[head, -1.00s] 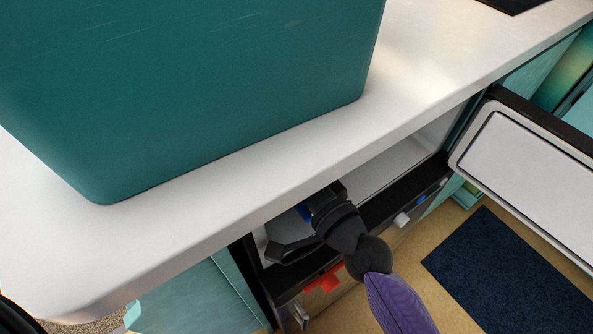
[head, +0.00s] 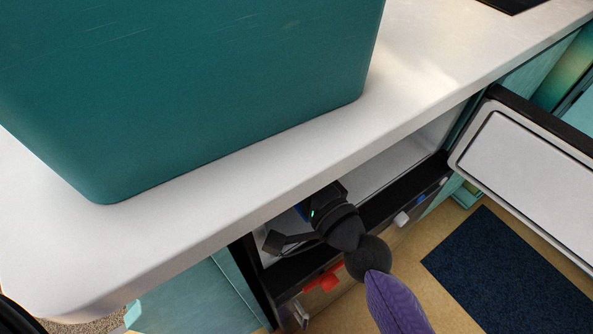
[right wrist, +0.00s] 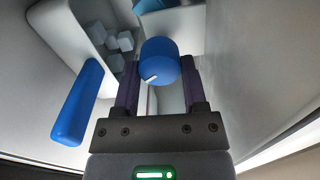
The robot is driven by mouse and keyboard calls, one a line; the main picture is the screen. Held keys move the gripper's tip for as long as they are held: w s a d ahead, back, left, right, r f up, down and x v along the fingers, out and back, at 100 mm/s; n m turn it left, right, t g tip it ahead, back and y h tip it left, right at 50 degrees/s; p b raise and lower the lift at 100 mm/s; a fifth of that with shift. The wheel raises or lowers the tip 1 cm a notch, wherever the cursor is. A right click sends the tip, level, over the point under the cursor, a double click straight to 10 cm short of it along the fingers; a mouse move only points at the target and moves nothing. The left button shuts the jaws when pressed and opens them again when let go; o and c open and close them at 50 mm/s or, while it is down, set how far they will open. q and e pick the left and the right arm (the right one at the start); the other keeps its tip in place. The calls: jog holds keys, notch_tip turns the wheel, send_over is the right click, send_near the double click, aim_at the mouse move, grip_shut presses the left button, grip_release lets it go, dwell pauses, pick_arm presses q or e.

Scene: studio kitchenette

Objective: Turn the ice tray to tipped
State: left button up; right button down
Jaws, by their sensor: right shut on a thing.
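My right gripper (right wrist: 160,66) has its two fingers on either side of a blue round knob (right wrist: 158,54) with a white mark, and it is shut on it. The white mark lies tilted. The ice tray itself is mostly hidden behind the knob and fingers, and its tilt cannot be told. In the head view my right gripper (head: 322,210) reaches into the open compartment under the counter, and the knob is hidden there. My left gripper is not in view.
A blue bar handle (right wrist: 78,102) and a pale bin with ice cubes (right wrist: 120,42) lie left of the fingers. A large teal box (head: 200,90) stands on the white counter (head: 450,50). An open door (head: 530,160) is at right, above a dark blue mat (head: 510,265).

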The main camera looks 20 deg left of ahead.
jog(key=shift+f, duration=0.1)
jog(key=shift+c, duration=0.7)
grip_release()
jog(key=v, duration=1)
